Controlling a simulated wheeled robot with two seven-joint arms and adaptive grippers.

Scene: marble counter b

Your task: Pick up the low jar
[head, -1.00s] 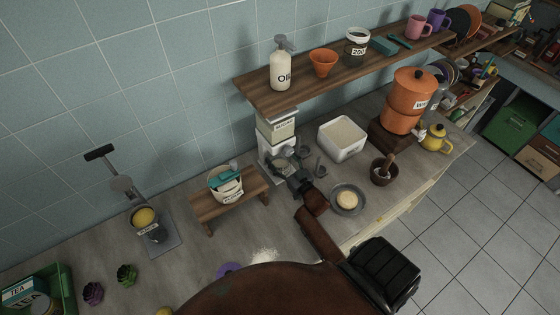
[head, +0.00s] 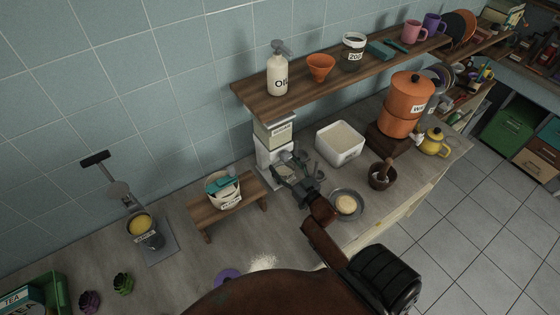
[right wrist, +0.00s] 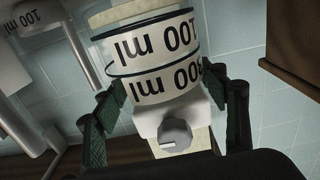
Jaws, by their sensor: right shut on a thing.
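In the right wrist view, a pale cylindrical vessel with dark bands and upside-down ml labels (right wrist: 155,55) stands between my right gripper's green-padded fingers (right wrist: 165,118). The labels suggest two vessels stacked or nested, and I cannot tell which is the low jar. The fingers are shut on it from both sides. In the head view my right gripper (head: 288,170) is in front of the white dispenser (head: 275,150), and the held vessel is mostly hidden there. My left gripper is not in view.
Small grey cups (head: 308,160) stand just right of my right gripper. A white square tub (head: 340,142), a plate with a round bun (head: 346,204) and a mortar (head: 382,175) are further right. A wooden stool with a bucket (head: 223,190) is left. The wooden shelf (head: 300,88) hangs above.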

